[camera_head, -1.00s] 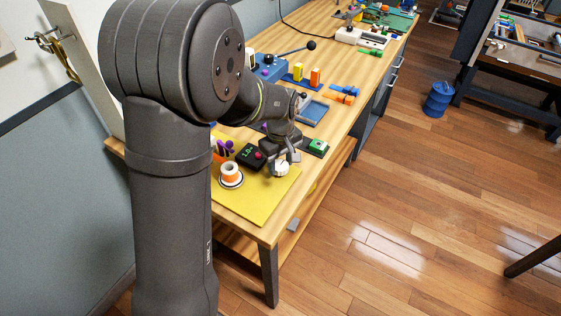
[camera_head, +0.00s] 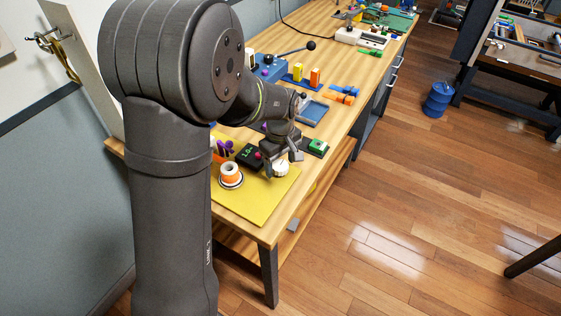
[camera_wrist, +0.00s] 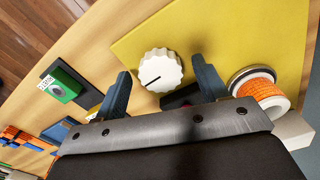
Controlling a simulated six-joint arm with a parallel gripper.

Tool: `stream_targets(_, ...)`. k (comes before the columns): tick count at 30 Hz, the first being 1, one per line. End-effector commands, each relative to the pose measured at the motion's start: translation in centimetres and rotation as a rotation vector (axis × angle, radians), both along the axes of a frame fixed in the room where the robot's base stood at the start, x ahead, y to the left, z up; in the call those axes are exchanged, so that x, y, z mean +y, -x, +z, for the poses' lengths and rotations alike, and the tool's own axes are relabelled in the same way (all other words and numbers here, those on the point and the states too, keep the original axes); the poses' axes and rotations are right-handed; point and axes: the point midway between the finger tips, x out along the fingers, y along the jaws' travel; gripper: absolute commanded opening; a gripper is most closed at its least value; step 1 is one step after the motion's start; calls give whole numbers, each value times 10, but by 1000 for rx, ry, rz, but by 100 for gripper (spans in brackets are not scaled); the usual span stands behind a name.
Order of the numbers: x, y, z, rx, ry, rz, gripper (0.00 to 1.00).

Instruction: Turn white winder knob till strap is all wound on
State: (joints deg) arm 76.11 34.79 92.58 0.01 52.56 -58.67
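The white winder knob (camera_head: 281,169) stands near the right edge of a yellow mat. In the wrist view the ribbed knob (camera_wrist: 160,70) shows a black pointer line slanting to the lower left. My gripper (camera_head: 282,162) is over the knob with its two fingers spread. In the wrist view the fingers lie on either side of the knob, with a visible gap to each. A white spool (camera_head: 231,173) wound with orange material stands left of the knob; it also shows in the wrist view (camera_wrist: 262,90). I cannot tell a loose strap end.
A black box (camera_head: 249,155) with a green display sits behind the knob. A green block on a dark base (camera_head: 317,147) is close to the right. The yellow mat (camera_head: 258,205) is clear in front. Blue trays and coloured blocks stand farther back.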

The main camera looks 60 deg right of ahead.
Motion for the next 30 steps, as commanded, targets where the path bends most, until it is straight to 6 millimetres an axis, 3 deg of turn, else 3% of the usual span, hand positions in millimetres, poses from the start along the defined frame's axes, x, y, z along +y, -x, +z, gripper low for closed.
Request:
stream_targets(8, -1, 0, 10, 0, 2, 0, 67)
stream_targets(11, -1, 0, 26, -1, 4, 0, 67)
stream_targets(24, 0, 0, 131, -1, 3, 0, 67)
stream_targets(30, 0, 0, 163, 0, 2, 0, 67)
